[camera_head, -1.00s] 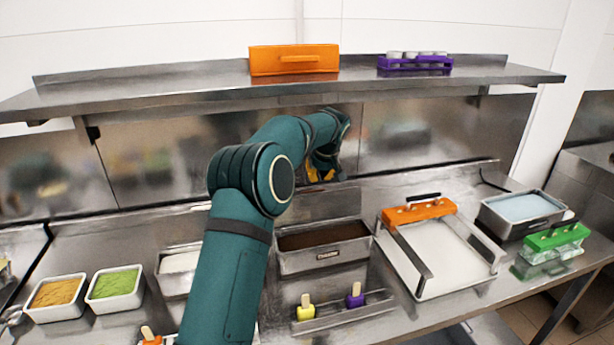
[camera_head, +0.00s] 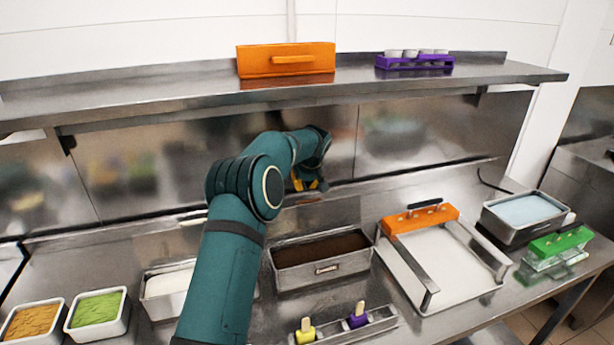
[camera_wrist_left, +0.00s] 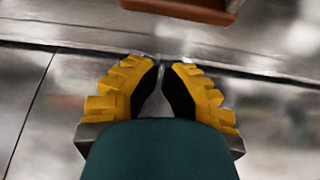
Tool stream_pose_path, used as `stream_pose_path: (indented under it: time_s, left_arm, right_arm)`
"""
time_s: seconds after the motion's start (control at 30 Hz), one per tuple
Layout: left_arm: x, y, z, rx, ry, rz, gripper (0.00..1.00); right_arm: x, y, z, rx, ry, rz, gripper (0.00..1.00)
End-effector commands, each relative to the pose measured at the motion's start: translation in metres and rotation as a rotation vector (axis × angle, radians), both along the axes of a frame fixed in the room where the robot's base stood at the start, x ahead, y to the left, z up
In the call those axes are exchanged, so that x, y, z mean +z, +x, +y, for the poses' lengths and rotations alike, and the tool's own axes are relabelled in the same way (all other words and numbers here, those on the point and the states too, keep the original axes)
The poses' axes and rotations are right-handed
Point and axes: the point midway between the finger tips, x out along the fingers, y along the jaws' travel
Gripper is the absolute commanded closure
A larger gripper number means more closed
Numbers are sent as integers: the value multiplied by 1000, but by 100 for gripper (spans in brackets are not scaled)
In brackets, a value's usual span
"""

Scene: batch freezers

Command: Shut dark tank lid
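The dark tank (camera_head: 322,270) is a metal tub filled with a dark brown mass, on the counter in the middle of the head view. Its top is uncovered. A metal panel (camera_head: 338,207) stands up behind it, seemingly its raised lid, partly hidden by my arm. My left gripper (camera_head: 311,186) is above and behind the tub, near the back wall and this panel. In the left wrist view its yellow fingers (camera_wrist_left: 161,64) have their tips drawn together, with nothing visible between them. I cannot tell whether they touch the panel. My right gripper is not in view.
A tub of white (camera_head: 165,288) stands left of the dark tank, a stick holder (camera_head: 385,322) in front. A tray with an orange bar (camera_head: 420,218) is on the right. The shelf (camera_head: 180,88) with an orange box (camera_head: 286,60) overhangs the back.

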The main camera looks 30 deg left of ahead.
Motion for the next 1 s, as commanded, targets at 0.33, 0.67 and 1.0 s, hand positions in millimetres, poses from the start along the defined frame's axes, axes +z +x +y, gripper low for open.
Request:
stream_pose_path:
  time_s: [0.33,0.67,1.0]
  left_arm:
    - [-27,1,1,-2,0,-2,100]
    - [-21,-14,-16,-1,1,-2,100]
    - [-21,-16,-19,0,2,-1,100]
  right_arm:
    - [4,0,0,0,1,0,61]
    - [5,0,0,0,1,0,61]
    - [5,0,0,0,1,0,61]
